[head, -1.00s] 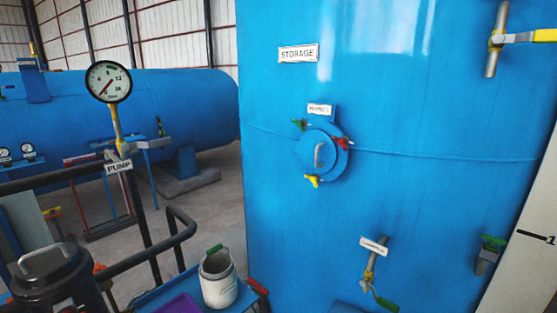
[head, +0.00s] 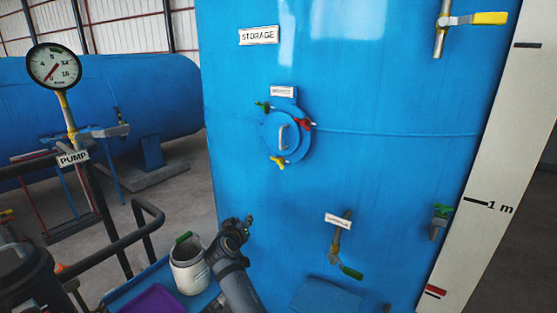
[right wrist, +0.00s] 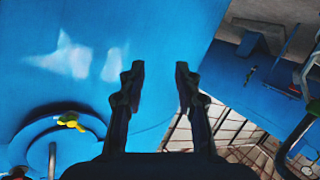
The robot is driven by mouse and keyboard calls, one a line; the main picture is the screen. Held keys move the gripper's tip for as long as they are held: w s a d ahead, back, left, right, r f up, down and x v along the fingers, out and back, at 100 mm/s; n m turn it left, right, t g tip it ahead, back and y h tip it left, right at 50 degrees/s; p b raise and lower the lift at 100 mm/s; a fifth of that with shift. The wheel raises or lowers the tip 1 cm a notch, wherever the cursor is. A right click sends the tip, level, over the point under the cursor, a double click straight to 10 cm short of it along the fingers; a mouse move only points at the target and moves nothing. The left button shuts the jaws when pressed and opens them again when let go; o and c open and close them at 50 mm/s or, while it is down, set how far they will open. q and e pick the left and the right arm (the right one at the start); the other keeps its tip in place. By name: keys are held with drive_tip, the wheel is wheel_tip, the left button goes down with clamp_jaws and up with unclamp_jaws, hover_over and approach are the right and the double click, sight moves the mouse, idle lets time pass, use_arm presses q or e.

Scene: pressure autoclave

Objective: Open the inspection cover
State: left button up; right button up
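The inspection cover (head: 271,138) is a round blue lid with a grey handle (head: 284,136) on the storage tank (head: 370,190). Green (head: 263,106), red (head: 303,124) and yellow (head: 279,162) knobs sit around its rim. A label plate is above it. The cover lies flat against its seat. My right gripper (head: 246,224) is below and left of the cover, apart from it. In the right wrist view its fingers (right wrist: 158,85) are spread with nothing between them. There the cover (right wrist: 70,150) is cut off at lower left, with the yellow knob (right wrist: 70,120) visible. My left gripper is out of view.
A valve with a green handle (head: 351,271) sticks out at lower right of the cover. Dark railing (head: 105,225) and a pump gauge (head: 54,66) are at left.

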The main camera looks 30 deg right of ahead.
drive_tip(key=s+d+r+m+h, duration=0.2)
drive_tip(key=r+m, duration=0.1)
drive_tip(key=r, duration=0.6)
drive_tip(key=s+d+r+m+h, duration=0.1)
drive_tip(key=r+m+h, duration=0.1)
drive_tip(key=r, duration=0.8)
drive_tip(key=m+g+h, duration=0.2)
drive_tip(key=m, duration=0.1)
approach(280, 139)
drive_tip(key=p+x, duration=0.5)
drive_tip(key=x, duration=0.5)
drive_tip(key=shift+s+r, duration=0.1)
drive_tip(key=shift+r, duration=0.05)
drive_tip(key=shift+w+d+p, duration=0.25)
drive_tip(key=shift+p, duration=0.05)
drive_tip(key=shift+f, duration=0.2)
clamp_jaws()
